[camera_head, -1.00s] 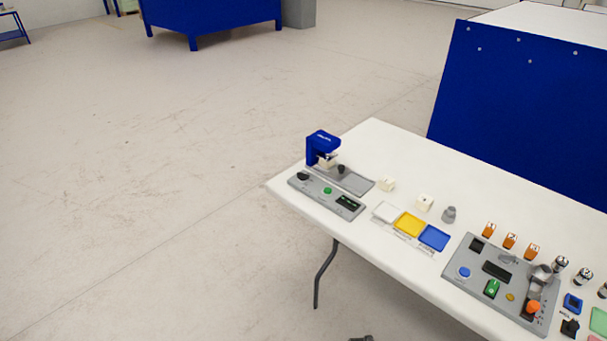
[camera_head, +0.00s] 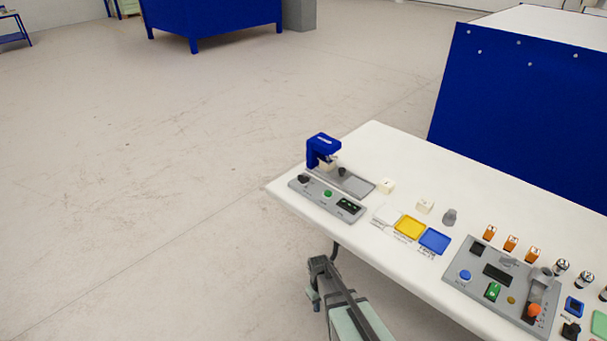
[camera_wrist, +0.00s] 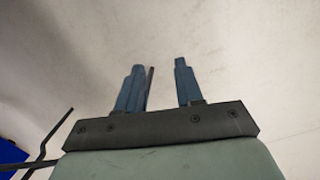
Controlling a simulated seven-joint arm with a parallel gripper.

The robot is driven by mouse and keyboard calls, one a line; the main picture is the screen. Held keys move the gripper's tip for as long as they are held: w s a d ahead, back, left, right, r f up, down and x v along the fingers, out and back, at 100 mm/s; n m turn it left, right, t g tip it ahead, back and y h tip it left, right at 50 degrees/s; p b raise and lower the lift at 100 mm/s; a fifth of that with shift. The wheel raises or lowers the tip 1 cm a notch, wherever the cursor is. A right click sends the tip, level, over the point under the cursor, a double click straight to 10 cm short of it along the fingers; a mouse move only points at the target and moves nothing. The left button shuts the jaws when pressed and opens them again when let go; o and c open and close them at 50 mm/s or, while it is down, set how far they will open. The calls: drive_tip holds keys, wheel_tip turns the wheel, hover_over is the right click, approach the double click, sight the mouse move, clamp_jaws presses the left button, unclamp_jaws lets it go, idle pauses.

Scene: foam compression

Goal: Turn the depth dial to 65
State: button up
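The blue foam compression press (camera_head: 322,147) stands on a grey base at the left end of the white table. A grey control panel (camera_head: 327,196) lies in front of it. On the panel are a black dial (camera_head: 303,179) at the left, a green button (camera_head: 328,194) and a small dark display (camera_head: 349,206). The number on the dial is too small to read. My gripper (camera_head: 316,283) is off the table's front edge, over the floor, apart from the panel. In the wrist view my gripper (camera_wrist: 164,84) has its two fingers spread with nothing between them.
White foam blocks (camera_head: 385,186), white, yellow (camera_head: 409,227) and blue (camera_head: 434,240) trays and a grey weight (camera_head: 449,217) stand right of the press. A second grey panel (camera_head: 500,283) lies farther right. A table leg shows in the wrist view (camera_wrist: 45,150).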

drive_tip(key=w+a+r+n+t+y, duration=0.1)
drive_tip(key=w+a+r+n+t, duration=0.2)
drive_tip(key=w+a+r, duration=0.9)
drive_tip(key=w+a+r+n+t, duration=0.3)
drive_tip(key=w+a+r, duration=0.6)
drive_tip(key=w+r, duration=0.65)
wheel_tip(320, 180, up, 18)
drive_tip(key=n+g, duration=0.4)
drive_tip(key=g, duration=0.1)
hover_over(304, 179)
drive_tip(key=f, duration=1.3)
drive_tip(key=shift+w+a+f, duration=0.1)
drive_tip(key=shift+w+f, duration=0.15)
drive_tip(key=shift+w, duration=0.05)
drive_tip(key=shift+c, duration=0.5)
clamp_jaws()
